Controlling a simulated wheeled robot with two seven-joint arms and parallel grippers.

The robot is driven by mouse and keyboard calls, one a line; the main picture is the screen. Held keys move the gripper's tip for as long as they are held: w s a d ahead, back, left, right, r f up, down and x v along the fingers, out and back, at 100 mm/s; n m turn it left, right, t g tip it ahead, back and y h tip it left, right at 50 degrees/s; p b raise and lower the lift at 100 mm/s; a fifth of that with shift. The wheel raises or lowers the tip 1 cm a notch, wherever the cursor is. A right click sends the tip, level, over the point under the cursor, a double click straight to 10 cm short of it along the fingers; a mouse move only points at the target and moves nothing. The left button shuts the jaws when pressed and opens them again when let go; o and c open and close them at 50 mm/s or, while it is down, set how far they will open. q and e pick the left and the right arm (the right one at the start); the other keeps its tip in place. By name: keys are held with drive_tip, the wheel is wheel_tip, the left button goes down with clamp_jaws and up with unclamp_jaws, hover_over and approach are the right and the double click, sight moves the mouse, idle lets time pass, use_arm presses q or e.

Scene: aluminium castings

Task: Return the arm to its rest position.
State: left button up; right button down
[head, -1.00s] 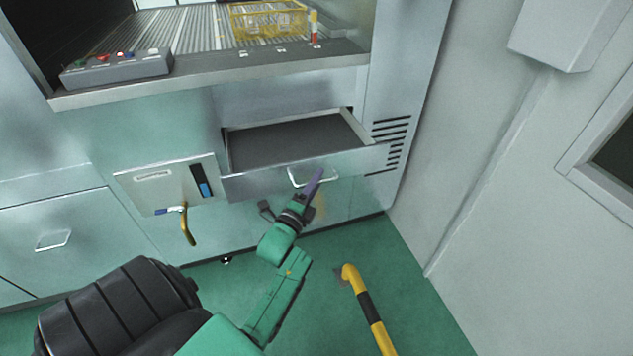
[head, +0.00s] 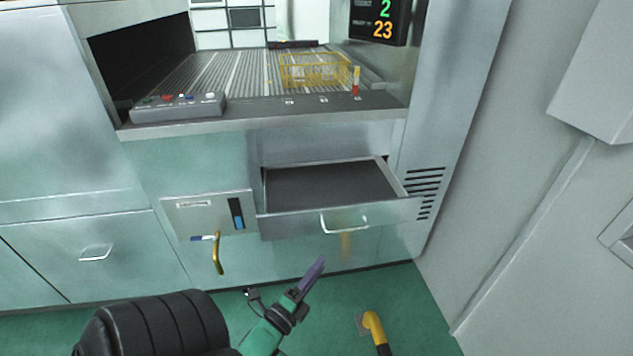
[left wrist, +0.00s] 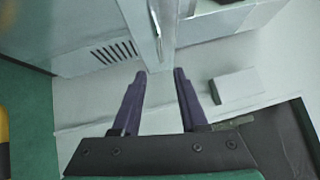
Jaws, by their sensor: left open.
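My left gripper (head: 314,272) has purple fingers and a green arm. In the head view it is low in front of the open drawer, below the drawer's handle (head: 344,222) and apart from it. In the left wrist view the two purple fingers (left wrist: 160,73) stand apart with nothing between them. The metal drawer (head: 288,224) is pulled out and looks empty, with a dark floor. My right gripper is in neither view.
A yellow wire basket (head: 312,71) stands on the ribbed conveyor above the drawer. A grey button box (head: 178,107) sits on the ledge. A panel with a brass lever (head: 217,254) is left of the drawer. A yellow post (head: 373,327) rises from the green floor. A wall stands right.

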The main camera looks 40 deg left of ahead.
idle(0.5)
use_arm(q)
drive_tip(key=s+d+f+n+g+h, duration=0.2)
drive_tip(key=d+f+n+g, duration=0.2)
drive_tip(key=f, duration=0.8)
drive_tip(key=s+d+f+n+g+h, duration=0.1)
drive_tip(key=d+f+n+g, duration=0.3)
drive_tip(key=f, duration=0.8)
drive_tip(key=s+d+f+n+g+h, duration=0.15)
drive_tip(key=s+f+n+g, duration=0.3)
drive_tip(key=s+f, duration=0.7)
drive_tip(key=s+a+f+n+g, duration=0.1)
drive_tip(key=s+f+g, duration=0.1)
drive_tip(key=s, duration=0.3)
drive_tip(key=s+a+f+n+g+y, duration=0.1)
drive_tip(key=s+a+f+g, duration=0.1)
drive_tip(key=s, duration=0.4)
drive_tip(key=shift+s+f+n+g, duration=0.15)
drive_tip(key=shift+f+n+g, duration=0.3)
drive_tip(key=shift+g, duration=0.4)
